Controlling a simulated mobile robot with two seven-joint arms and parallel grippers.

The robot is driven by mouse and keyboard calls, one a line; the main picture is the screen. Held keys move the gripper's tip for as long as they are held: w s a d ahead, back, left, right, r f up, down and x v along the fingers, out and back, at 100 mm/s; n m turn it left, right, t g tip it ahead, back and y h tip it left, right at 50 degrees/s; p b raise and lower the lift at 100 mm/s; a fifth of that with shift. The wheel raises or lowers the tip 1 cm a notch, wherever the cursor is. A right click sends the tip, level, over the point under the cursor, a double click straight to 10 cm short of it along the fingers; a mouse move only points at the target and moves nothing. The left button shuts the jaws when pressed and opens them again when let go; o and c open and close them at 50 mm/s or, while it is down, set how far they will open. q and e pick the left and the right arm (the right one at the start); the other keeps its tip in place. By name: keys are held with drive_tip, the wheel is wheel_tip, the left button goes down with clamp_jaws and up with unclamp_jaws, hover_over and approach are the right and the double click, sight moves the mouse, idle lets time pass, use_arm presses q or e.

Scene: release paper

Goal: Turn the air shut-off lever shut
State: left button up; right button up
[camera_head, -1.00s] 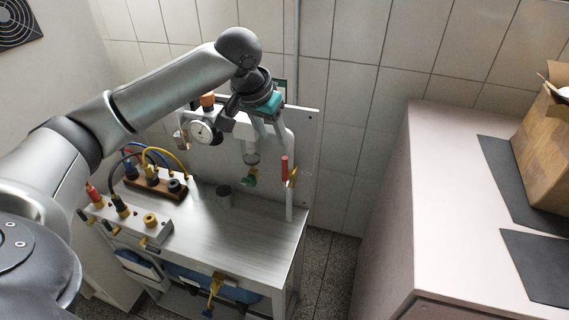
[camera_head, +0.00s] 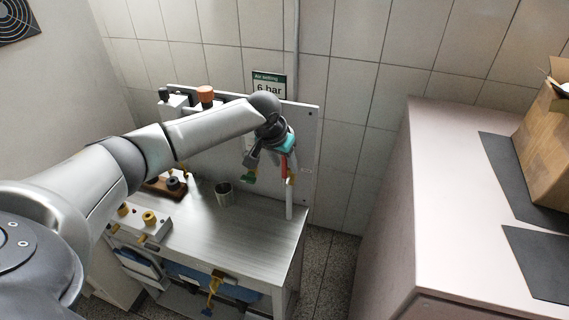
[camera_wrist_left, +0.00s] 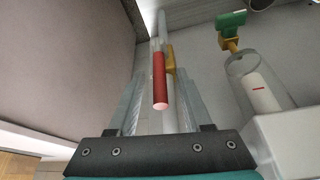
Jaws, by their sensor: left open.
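The air shut-off lever has a red handle (camera_head: 285,166) and stands upright on the back panel in the head view. In the wrist view the red handle (camera_wrist_left: 160,82) lies in line between my fingers, with a yellow valve body (camera_wrist_left: 170,60) behind it. My left gripper (camera_head: 271,168) is open at the lever; its fingers (camera_wrist_left: 160,85) are on either side of the handle, with gaps visible in the wrist view. Whether a finger touches the handle cannot be told. My right gripper is not in view.
A green-handled valve (camera_head: 249,178) sits just left of the lever, below a clear bowl (camera_wrist_left: 258,88). A metal cup (camera_head: 224,194) and a grey socket block (camera_head: 140,222) stand on the bench (camera_head: 240,245). A pale cabinet (camera_head: 440,200) stands at the right.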

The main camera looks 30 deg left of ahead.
use_arm(q)
drive_tip(key=shift+f, duration=0.15)
clamp_jaws()
idle(0.4)
idle(1.0)
